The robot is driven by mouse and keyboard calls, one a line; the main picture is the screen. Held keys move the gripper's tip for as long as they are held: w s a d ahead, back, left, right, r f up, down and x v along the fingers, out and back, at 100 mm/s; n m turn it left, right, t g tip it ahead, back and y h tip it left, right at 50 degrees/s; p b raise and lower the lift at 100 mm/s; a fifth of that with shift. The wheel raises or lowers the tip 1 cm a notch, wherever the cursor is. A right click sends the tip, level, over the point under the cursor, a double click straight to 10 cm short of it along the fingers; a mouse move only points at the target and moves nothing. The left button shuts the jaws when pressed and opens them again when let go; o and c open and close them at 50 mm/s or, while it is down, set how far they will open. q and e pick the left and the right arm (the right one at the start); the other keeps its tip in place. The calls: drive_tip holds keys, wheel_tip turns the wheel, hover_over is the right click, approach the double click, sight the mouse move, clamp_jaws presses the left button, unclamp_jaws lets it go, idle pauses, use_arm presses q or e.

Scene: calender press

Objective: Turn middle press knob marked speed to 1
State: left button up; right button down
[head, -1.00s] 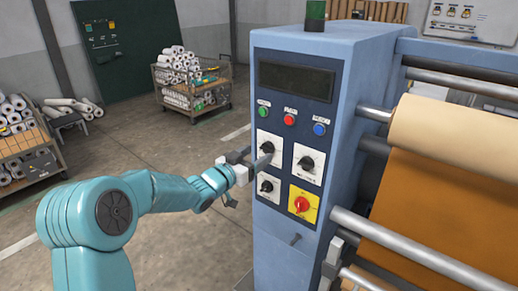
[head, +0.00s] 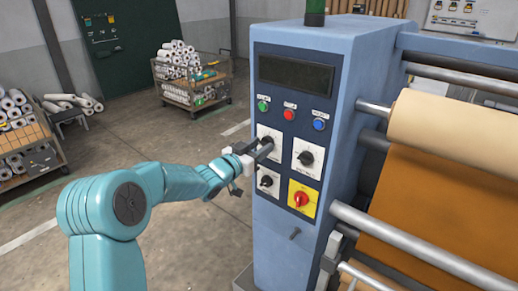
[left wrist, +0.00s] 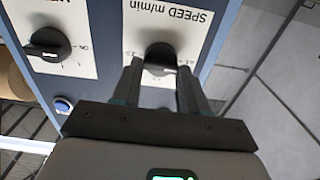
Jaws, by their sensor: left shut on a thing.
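The speed knob (left wrist: 160,58) is a black dial on a white plate (left wrist: 190,22) marked "SPEED m/min", which appears upside down in the left wrist view. In the head view this plate (head: 277,136) is the upper left one on the blue press panel. My left gripper (left wrist: 160,75) is shut on the speed knob, with a finger on either side of it. In the head view my left gripper (head: 262,150) hides part of the knob. The number the knob points to cannot be read. My right gripper is not in view.
Other knobs sit close by: one to the right (head: 306,158), one below (head: 266,181) and a red one on a yellow plate (head: 301,199). Green, red and blue buttons (head: 289,115) are above. Rollers (head: 450,130) stand at the right.

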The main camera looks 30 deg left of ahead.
use_arm(q)
drive_tip(key=shift+d+f+m+b, duration=0.1)
drive_tip(key=shift+m+b, duration=2)
drive_tip(key=shift+b, duration=0.2)
drive_tip(key=shift+d+f+m+b, duration=0.1)
drive_tip(key=shift+m+b, duration=2)
drive_tip(key=shift+b, duration=0.15)
drive_tip(key=shift+r, duration=0.1)
drive_tip(key=o, duration=1.1)
drive_tip(key=s, duration=0.5)
drive_tip(key=s+a+b, duration=0.1)
drive_tip(key=s, duration=1)
drive_tip(key=shift+s+a+b, duration=0.15)
drive_tip(key=shift+a+b, duration=0.05)
drive_tip(key=shift+b, duration=0.15)
